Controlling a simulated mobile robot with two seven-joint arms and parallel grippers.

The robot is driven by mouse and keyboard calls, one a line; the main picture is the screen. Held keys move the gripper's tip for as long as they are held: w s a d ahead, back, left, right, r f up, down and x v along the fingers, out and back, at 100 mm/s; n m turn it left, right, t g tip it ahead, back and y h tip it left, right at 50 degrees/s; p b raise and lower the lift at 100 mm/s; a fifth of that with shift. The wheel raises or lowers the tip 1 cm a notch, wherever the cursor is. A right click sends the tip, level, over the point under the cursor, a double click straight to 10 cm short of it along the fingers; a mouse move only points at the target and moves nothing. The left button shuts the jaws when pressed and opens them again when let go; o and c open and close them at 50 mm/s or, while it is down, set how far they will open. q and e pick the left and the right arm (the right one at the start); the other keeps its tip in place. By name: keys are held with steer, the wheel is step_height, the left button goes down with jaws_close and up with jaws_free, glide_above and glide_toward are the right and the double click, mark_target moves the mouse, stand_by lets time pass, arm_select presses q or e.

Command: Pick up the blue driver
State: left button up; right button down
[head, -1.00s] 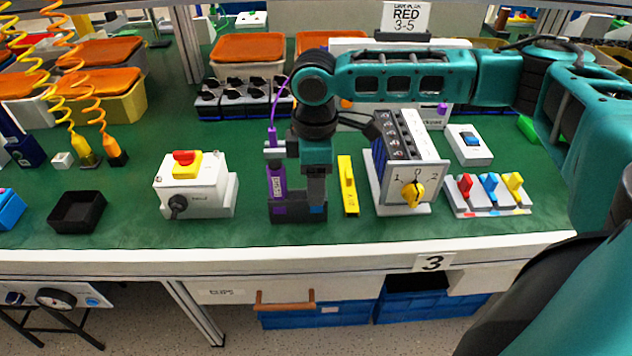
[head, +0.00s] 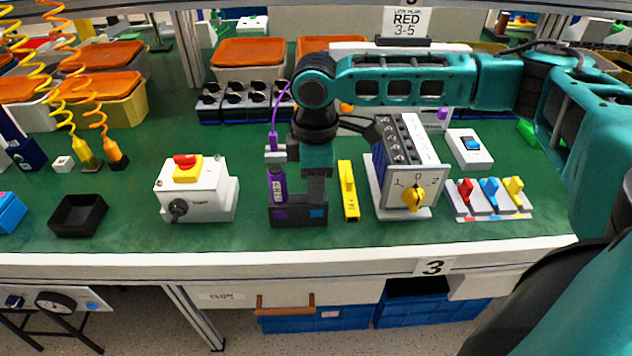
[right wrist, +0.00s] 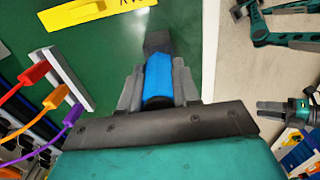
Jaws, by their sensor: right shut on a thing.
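My right gripper (head: 316,190) points down over the right side of a dark holder (head: 285,217) that has a purple and a blue square on its front. In the right wrist view its fingers (right wrist: 158,88) are shut on the blue driver (right wrist: 158,72), one on each side of the blue handle. The driver is hidden behind the fingers in the head view, and I cannot tell whether it is clear of its slot. A purple driver (head: 277,187) stands upright in the holder's left side. My left gripper does not show in the head view.
A yellow level (head: 348,192) lies just right of the holder, with the rotary switch box (head: 407,170) beyond it. A white box with a red button (head: 198,200) is to the left. The bench's front edge (head: 290,255) is close. Green surface is free left of the holder.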

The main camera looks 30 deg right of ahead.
step_height(320, 180, up, 20)
steer(key=p, duration=0.3)
steer(key=shift+p, duration=0.4)
steer(key=c, duration=1.4)
jaws_free()
jaws_close()
step_height(320, 180, up, 7)
steer(key=p, duration=0.4)
steer(key=shift+r, duration=0.2)
